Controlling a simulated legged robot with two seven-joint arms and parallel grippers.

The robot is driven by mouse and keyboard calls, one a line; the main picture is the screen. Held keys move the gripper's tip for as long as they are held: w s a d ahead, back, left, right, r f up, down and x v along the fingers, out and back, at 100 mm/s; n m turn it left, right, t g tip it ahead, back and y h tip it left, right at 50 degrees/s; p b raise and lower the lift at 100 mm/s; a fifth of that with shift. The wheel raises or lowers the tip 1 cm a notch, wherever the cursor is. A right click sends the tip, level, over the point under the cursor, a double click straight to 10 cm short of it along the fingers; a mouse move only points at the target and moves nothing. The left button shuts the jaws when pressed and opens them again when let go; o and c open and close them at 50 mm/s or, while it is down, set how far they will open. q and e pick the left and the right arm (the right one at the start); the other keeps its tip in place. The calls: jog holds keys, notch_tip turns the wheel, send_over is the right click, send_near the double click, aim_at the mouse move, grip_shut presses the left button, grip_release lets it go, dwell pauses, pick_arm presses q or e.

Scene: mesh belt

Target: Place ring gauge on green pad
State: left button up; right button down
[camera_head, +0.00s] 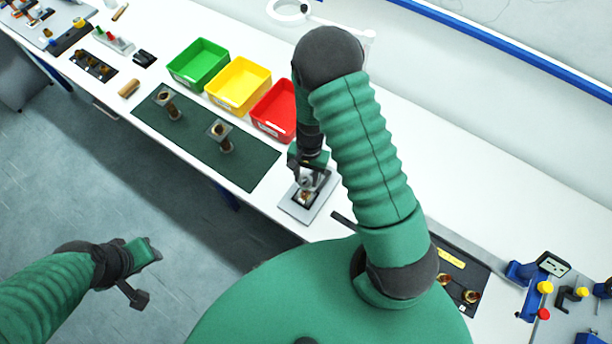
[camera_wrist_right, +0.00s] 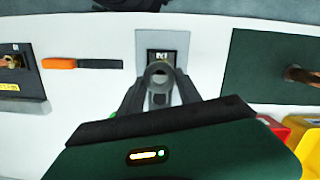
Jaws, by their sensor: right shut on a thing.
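My right gripper (camera_head: 308,178) is low over a light grey plate (camera_head: 290,207) at the bench's front edge. In the right wrist view, my right gripper (camera_wrist_right: 160,88) is shut on a hollow round metal part, which looks like the ring gauge (camera_wrist_right: 158,72). Behind the ring, the plate (camera_wrist_right: 145,42) shows a dark square with a small display. I cannot tell whether the ring touches the plate. The dark green pad (camera_head: 243,168) lies to the left on the bench; it also shows at the right of the wrist view (camera_wrist_right: 255,70). My left gripper (camera_head: 147,274) is open and empty over the floor.
Two upright metal pieces with brass tops (camera_head: 172,110) (camera_head: 224,142) stand on the pad. Green (camera_head: 198,66), yellow (camera_head: 238,86) and red (camera_head: 275,112) bins stand behind it. An orange-handled tool (camera_wrist_right: 60,63) and a black tray (camera_wrist_right: 30,100) lie beyond the plate. The pad's front right is clear.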

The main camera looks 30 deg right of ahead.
notch_tip(320, 180, up, 2)
jog(key=shift+r+p, duration=0.15)
jog(key=shift+p, duration=0.45)
